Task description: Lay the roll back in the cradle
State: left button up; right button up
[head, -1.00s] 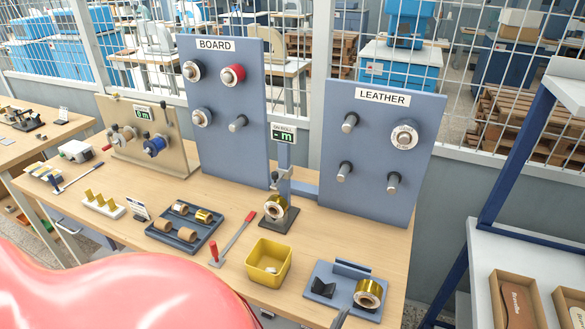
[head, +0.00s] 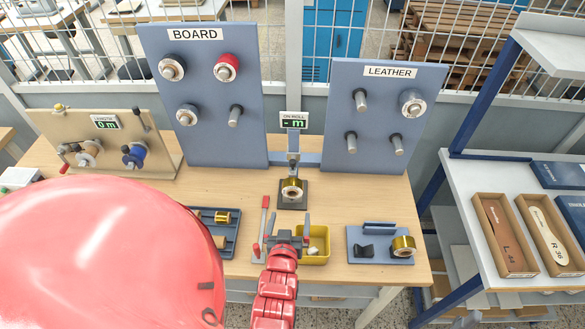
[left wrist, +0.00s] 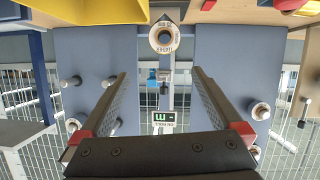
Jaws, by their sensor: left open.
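A gold roll (head: 292,189) with a pale end face sits on the small dark stand (head: 293,202) below the "ON ROLL" display (head: 294,121). In the left wrist view a roll with a printed ring face (left wrist: 164,37) is at the top centre, beyond my fingertips. A blue-grey tray (head: 350,243) at the right holds a black notched block, cradle-like (head: 364,251), with nothing in it. Another gold roll (head: 403,245) is at the tray's right end. My left gripper (head: 288,224) is open and empty in front of the stand; it also shows in the left wrist view (left wrist: 160,75).
A yellow bin (head: 316,258) stands beside my left gripper, partly hidden by it. A red-handled lever (head: 265,203) is just left. The BOARD panel (head: 205,80) and LEATHER panel (head: 370,90) rise behind. Bare tabletop (head: 345,205) lies between stand and tray.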

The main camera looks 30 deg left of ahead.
pick_arm(q)
notch_tip(320, 180, down, 2)
jog(key=w+a+b, duration=0.1)
jog(key=a+b, duration=0.1)
jog(key=b, duration=1)
send_near(292, 193)
jog(key=w, duration=0.1)
jog(key=w+a, duration=0.1)
jog(key=w, duration=0.1)
jog(key=shift+w+a+r+g, duration=0.2)
jog(key=shift+a+r+g, duration=0.05)
jog(key=shift+g, duration=0.05)
jog(key=shift+w+a+b, duration=0.2)
jog(key=shift+w+b, duration=0.25)
jog(key=shift+b, duration=0.05)
jog(key=shift+w+a, duration=0.2)
jog(key=shift+w, duration=0.05)
jog(key=p+x, duration=0.2)
jog(key=x, duration=0.1)
jog(key=shift+w+a+f, duration=0.2)
jog(key=shift+w+f, duration=0.05)
jog(key=shift+w, duration=0.05)
jog(key=shift+w+a+f, duration=0.15)
jog(key=shift+w+f, duration=0.1)
jog(key=shift+w, duration=0.05)
jog(key=c, duration=1.4)
jog(key=shift+r, duration=0.1)
